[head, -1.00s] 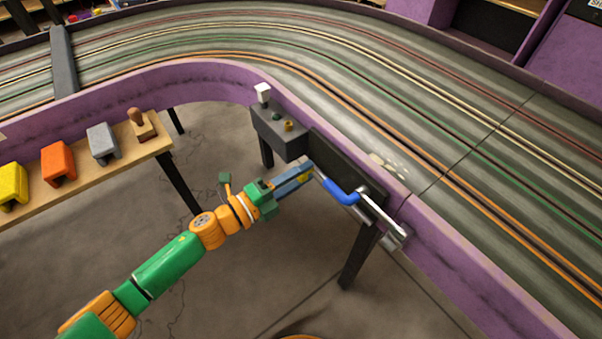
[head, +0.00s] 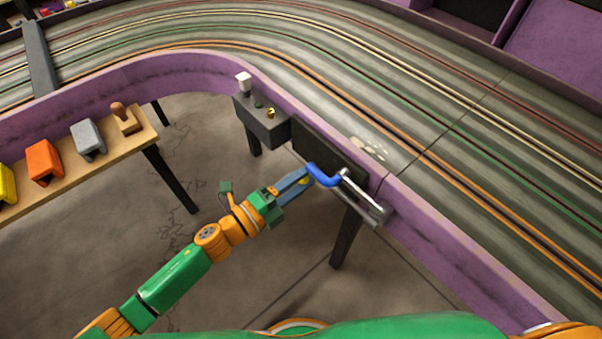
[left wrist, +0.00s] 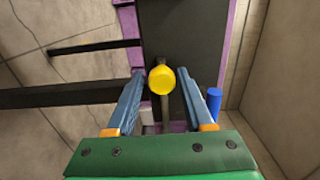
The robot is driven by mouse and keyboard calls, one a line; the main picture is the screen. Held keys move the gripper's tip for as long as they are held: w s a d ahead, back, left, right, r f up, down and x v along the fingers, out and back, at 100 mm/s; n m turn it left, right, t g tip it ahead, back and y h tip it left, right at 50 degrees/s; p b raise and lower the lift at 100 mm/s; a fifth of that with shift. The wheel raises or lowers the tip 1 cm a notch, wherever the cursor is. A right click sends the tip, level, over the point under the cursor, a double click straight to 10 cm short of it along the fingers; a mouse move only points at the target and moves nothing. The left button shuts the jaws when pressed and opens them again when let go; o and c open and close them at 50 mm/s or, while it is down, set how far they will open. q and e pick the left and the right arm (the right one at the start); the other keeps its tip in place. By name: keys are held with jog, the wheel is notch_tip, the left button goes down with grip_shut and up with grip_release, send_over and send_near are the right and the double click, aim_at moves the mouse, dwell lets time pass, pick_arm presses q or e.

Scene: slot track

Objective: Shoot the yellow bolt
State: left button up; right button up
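The yellow bolt knob (left wrist: 161,80) is a round yellow head on a grey rod, in front of a dark panel. My left gripper (left wrist: 162,78) is open around it, with one blue-grey finger on each side and narrow gaps visible. My right gripper is not in view.
A bent blue handle (head: 323,176) with a silver bar (head: 363,199) is close to the left fingertips. A grey box (head: 262,122) with small knobs is on the wall. A wooden bench (head: 130,143) carries coloured blocks at left. The floor between is clear.

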pick_arm(q)
jog(key=shift+o, duration=0.5)
jog(key=v, duration=0.7)
